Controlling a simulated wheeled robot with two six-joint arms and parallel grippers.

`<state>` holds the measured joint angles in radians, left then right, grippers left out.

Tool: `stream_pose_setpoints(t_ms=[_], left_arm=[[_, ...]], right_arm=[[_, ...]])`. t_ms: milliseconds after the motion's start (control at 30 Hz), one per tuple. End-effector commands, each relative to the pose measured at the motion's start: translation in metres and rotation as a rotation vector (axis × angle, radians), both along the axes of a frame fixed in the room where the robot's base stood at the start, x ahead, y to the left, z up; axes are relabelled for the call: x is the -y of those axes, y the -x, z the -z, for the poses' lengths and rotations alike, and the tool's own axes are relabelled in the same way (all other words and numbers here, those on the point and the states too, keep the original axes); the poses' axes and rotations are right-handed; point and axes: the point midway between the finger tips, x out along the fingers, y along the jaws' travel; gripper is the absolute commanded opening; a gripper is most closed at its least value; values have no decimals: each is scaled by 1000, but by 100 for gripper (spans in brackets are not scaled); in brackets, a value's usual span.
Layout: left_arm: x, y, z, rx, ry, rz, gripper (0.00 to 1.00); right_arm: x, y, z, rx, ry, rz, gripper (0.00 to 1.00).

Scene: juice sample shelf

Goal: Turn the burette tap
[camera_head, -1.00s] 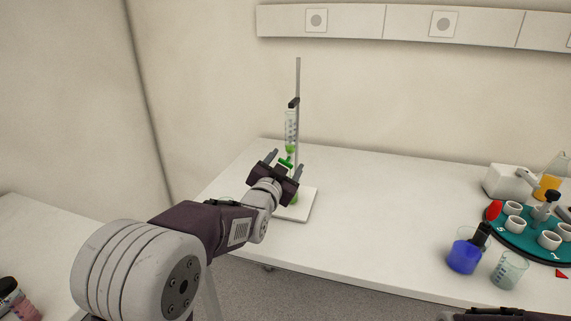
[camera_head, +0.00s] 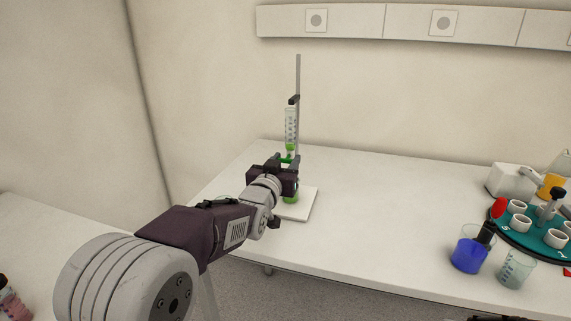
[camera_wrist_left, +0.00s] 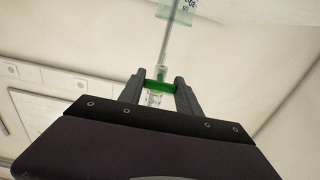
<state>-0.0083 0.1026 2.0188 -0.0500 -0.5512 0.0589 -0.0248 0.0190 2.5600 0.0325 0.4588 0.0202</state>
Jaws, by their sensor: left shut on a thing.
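The burette (camera_head: 291,128) stands upright, clamped to a metal stand rod (camera_head: 298,75) on a white base (camera_head: 301,207). Green liquid shows low in its tube. The green burette tap (camera_head: 285,160) lies between the fingers of my left gripper (camera_head: 286,159), which is shut on it. In the left wrist view the green tap (camera_wrist_left: 160,86) sits between the two dark fingertips (camera_wrist_left: 160,83), with the burette tube rising above it. A green-filled vessel (camera_head: 291,195) under the burette is partly hidden by my left gripper. My right gripper is not clearly in view.
A beaker of blue liquid (camera_head: 469,250) and a clear beaker (camera_head: 515,268) stand at the front right. A teal round rack (camera_head: 530,240) with several white cups is beside them. The bench (camera_head: 390,210) between is clear.

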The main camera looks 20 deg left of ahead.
Motion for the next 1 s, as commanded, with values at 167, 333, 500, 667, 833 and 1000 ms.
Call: stream_pose_setpoints(t_ms=[167,333,500,667,833,1000], left_arm=[[0,0,1,-2,2,-1,60],[0,0,0,-1,0,0,62],[0,2,0,0,-1,0,62],[-1,25,0,1,-1,0,62],[-2,60,-1,2,0,-1,62],[-3,85,0,0,0,-1,62]], right_arm=[[0,0,0,0,0,0,66],[0,0,0,0,0,0,66],[0,0,0,0,0,0,66],[0,0,1,0,0,0,66],[0,0,1,0,0,0,66],[0,0,1,0,0,0,66]])
